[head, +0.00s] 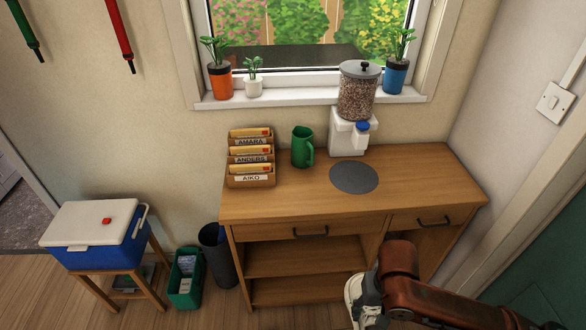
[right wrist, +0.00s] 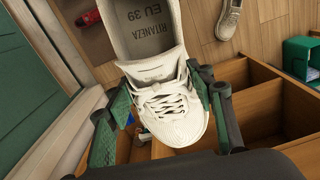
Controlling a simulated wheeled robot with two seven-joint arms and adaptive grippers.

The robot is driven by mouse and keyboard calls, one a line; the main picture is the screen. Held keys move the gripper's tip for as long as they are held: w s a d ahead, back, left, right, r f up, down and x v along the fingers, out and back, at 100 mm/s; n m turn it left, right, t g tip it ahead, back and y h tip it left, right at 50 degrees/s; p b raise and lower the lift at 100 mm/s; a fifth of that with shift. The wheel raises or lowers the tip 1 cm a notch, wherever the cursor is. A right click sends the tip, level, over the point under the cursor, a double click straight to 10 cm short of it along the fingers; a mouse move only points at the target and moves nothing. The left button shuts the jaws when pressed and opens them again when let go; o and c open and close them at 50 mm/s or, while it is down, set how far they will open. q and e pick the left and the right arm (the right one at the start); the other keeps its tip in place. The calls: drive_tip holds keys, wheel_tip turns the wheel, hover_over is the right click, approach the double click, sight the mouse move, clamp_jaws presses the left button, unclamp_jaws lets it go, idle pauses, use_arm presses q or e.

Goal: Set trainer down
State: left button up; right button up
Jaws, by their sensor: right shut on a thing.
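The trainer (right wrist: 165,103) is off-white with white laces, and its insole reads "RITANEZA EU 39". My right gripper (right wrist: 158,95) is shut on it, with a finger on each side of the laced front. The trainer's opening faces the camera. In the head view, part of the trainer (head: 353,289) shows in front of the wooden desk, beside my right arm, which hides the rest. A second, similar shoe (right wrist: 228,18) lies on the wooden floor in the right wrist view. My left gripper is not in view.
The wooden desk (head: 430,180) has open shelves (head: 285,262) below two drawers. A green mug (head: 302,147), letter rack (head: 250,158) and dispenser (head: 350,132) stand on top. A green bin (head: 186,278), dark bin (head: 218,255) and cooler (head: 95,232) on a stool stand left.

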drive_tip(key=r, duration=0.1)
drive_tip(key=s+r, duration=0.1)
drive_tip(key=r, duration=0.1)
drive_tip(key=shift+s+d+n, duration=0.15)
drive_tip(key=shift+d+n, duration=0.25)
use_arm(q)
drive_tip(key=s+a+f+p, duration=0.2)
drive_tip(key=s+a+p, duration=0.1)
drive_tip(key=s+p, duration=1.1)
drive_tip(key=p, duration=0.5)
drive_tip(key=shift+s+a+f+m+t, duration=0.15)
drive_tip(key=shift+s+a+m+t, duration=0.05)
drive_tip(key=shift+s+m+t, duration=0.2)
use_arm(e)
wheel_tip(320, 180, up, 18)
drive_tip(key=shift+a+r, duration=0.15)
drive_tip(key=shift+r, duration=0.1)
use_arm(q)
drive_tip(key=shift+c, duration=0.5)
